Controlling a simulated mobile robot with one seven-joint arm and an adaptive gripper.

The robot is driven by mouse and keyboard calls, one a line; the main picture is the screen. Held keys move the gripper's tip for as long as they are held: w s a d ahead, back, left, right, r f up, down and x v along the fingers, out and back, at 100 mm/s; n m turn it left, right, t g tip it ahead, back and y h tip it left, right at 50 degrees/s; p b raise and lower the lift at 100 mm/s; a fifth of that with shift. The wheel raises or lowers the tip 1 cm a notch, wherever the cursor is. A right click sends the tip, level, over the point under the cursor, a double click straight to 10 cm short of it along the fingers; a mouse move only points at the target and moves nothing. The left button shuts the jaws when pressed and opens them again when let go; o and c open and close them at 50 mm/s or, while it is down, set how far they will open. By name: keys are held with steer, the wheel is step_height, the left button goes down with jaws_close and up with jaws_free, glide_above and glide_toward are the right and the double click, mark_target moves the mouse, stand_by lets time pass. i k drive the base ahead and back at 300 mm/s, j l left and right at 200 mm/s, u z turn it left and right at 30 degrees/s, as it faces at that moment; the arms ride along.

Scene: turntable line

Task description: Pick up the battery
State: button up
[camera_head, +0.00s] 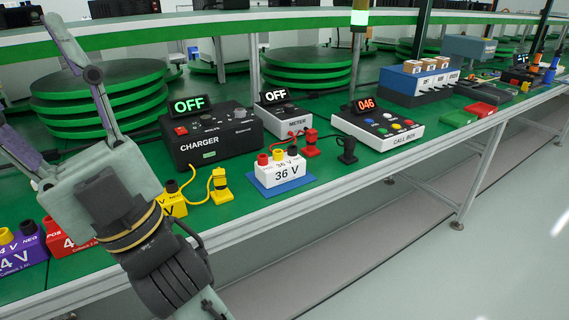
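A white battery marked 36 V (280,173) stands upright on a blue mat (262,186) near the table's front edge, with red, yellow and black terminals on top. Other batteries stand at the left: a purple one (22,258), a red one (72,241) and a yellow one (173,205) partly hidden by my gripper. My gripper (28,75) is at the left, pointing up and away, with its fingers spread and nothing visible between them. One finger runs out of the left edge. It is well to the left of the white battery.
A charger (212,140) and a meter (284,121), both reading OFF, stand behind the white battery. Yellow (220,187), red (311,145) and black (347,151) plugs lie close around it. A call box (378,130) reads 046. Green turntables (305,68) stand behind; the floor at right is clear.

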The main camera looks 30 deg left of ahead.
mark_target(281, 168)
steer(key=u, duration=0.3)
steer(key=i+l+u, duration=0.15)
steer(key=u, duration=0.15)
steer(key=i+l+u, duration=0.15)
steer(key=l+u, duration=0.45)
steer(key=i+l+u, duration=0.1)
steer(key=l, duration=0.35)
steer(key=i+l+u, duration=0.1)
steer(key=l, duration=0.35)
steer(key=l+u, duration=0.1)
steer(key=l, duration=0.75)
steer(key=i+l, duration=0.15)
steer(key=l, duration=0.6)
steer(key=i, duration=0.05)
